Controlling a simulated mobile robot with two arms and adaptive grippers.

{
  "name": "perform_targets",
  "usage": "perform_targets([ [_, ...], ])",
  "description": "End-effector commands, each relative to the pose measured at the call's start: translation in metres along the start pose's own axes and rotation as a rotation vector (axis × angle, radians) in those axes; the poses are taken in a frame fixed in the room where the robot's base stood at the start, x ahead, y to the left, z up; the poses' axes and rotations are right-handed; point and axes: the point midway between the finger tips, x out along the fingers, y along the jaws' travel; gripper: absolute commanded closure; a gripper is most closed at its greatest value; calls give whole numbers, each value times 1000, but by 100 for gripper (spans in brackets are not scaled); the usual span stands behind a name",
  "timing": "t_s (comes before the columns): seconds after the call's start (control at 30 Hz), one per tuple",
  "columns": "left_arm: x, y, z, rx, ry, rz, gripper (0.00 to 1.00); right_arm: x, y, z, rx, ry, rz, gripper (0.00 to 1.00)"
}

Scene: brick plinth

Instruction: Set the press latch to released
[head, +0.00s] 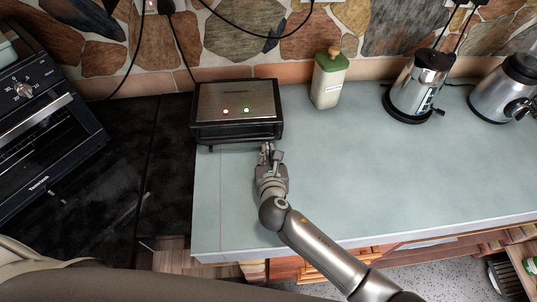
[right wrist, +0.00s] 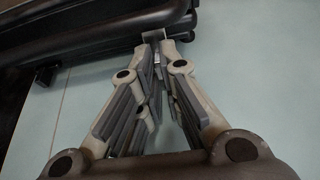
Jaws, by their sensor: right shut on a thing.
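The press (head: 238,103) is a dark, low appliance with a silver lid, at the back left of the pale counter. Its lid looks closed, and a reddish and a greenish-white light show on top. My right gripper (head: 269,150) is at the press's front edge, right of its middle. In the right wrist view its fingertips (right wrist: 157,42) come together on a small dark piece at the press's (right wrist: 95,28) front edge, which looks like the latch. The fingers hide most of this piece, so I cannot tell its setting. My left gripper is not in view.
A toaster oven (head: 45,125) stands left on a dark surface. A green-lidded canister (head: 328,82) is right of the press. A kettle (head: 418,88) and another metal appliance (head: 505,90) stand further right. The counter (head: 400,175) in front is clear. A stone wall closes the back.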

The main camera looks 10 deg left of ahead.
Motion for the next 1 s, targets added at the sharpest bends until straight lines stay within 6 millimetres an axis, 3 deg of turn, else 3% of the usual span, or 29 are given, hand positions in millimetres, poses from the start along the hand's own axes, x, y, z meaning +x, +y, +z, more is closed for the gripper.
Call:
perform_targets([
  [0.6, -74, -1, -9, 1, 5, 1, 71, -8, -1, 15, 2, 195, -3, 100],
  [1.0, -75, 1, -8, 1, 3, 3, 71, -10, -1, 17, 0, 360, -3, 100],
])
